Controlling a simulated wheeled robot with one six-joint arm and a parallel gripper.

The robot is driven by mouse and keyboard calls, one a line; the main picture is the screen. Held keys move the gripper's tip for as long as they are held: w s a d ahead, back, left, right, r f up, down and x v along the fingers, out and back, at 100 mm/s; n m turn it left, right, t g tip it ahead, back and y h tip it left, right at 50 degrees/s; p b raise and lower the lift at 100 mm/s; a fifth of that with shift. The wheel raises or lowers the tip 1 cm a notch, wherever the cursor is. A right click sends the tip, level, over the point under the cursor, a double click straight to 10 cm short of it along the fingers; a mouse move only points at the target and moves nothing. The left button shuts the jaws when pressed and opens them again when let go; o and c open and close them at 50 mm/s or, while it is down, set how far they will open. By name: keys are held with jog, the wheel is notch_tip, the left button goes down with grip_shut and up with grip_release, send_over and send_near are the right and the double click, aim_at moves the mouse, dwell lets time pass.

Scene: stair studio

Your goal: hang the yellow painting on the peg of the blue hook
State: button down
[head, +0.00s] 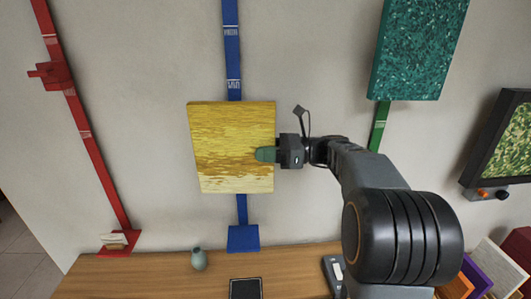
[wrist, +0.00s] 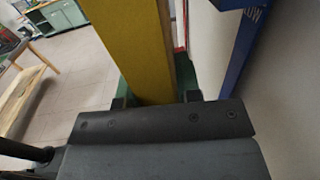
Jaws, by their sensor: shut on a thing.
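The yellow painting (head: 225,135) is upright, very slightly tilted, in front of the blue hook's strip (head: 232,50). My gripper (head: 265,154) is shut on the painting's right edge, a little below mid-height. In the wrist view, the painting's yellow side (wrist: 135,45) stands between my fingers (wrist: 155,88). The blue strip (wrist: 242,50) shows at the right there, against the wall, with a gap between it and the painting. The blue hook's peg is hidden behind the painting, so I cannot tell how they line up.
A red strip with a hook (head: 50,74) is at left. A teal painting (head: 420,45) hangs over a green strip (head: 379,127) at right, near a dark-framed picture (head: 503,140). Below, a wooden table (head: 150,275) bears a small vase (head: 199,259).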

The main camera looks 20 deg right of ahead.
jog(key=w, duration=0.2)
jog(key=w+d+f, duration=0.1)
jog(key=w, duration=0.1)
jog(key=shift+f, duration=0.1)
dwell(0.5)
jog(key=shift+f, duration=0.3)
dwell(0.9)
jog(key=c, duration=0.7)
grip_release()
jog(key=shift+c, duration=0.2)
